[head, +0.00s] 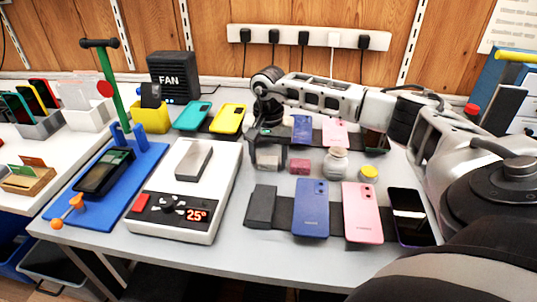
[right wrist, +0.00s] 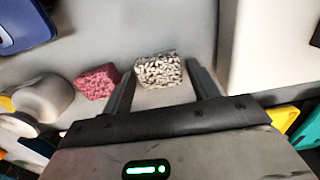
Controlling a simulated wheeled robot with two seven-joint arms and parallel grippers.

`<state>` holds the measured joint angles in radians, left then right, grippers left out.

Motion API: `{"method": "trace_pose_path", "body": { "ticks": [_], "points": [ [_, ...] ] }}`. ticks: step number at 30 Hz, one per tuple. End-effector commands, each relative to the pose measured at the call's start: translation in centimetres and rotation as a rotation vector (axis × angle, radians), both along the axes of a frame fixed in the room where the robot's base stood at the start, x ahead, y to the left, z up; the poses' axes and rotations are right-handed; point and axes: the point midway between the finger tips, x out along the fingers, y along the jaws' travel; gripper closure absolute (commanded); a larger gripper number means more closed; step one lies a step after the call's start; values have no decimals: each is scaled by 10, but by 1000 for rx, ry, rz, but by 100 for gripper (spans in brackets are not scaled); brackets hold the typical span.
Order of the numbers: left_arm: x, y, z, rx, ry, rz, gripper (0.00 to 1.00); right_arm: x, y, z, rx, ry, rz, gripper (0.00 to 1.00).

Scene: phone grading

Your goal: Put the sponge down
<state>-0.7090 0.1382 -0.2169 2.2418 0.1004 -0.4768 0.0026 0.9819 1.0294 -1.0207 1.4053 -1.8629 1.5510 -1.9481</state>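A black-and-white speckled sponge block (right wrist: 158,70) sits between the fingertips of my right gripper (right wrist: 160,74) in the right wrist view. A narrow gap shows beside the block, so the fingers look open around it. In the head view the right gripper (head: 267,158) points down at the grey table, and the pale block (head: 267,162) shows partly hidden between its dark fingers. It appears to be at table level. A dark pink block (head: 299,167) lies just to the right, also seen in the right wrist view (right wrist: 97,82). My left gripper is not in view.
A white heating plate (head: 217,200) reading 25° stands left of the gripper. Several phones, among them a blue one (head: 311,208) and a pink one (head: 362,212), lie in front. A jar (head: 335,164) and a yellow-lidded pot (head: 369,174) stand to the right.

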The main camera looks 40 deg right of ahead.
Motion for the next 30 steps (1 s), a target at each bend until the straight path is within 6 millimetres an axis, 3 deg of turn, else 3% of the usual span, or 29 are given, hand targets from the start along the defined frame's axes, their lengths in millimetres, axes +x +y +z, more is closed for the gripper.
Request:
{"method": "trace_pose_path", "body": {
  "ticks": [8,13,24,30],
  "points": [
    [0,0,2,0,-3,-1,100,0,0,1,0,0,0,34],
    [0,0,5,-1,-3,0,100,1,0,13,0,-4,-1,34],
    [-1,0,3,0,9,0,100,1,0,90,1,-4,1,34],
    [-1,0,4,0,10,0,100,0,0,117,0,-1,1,34]
  ]
}}
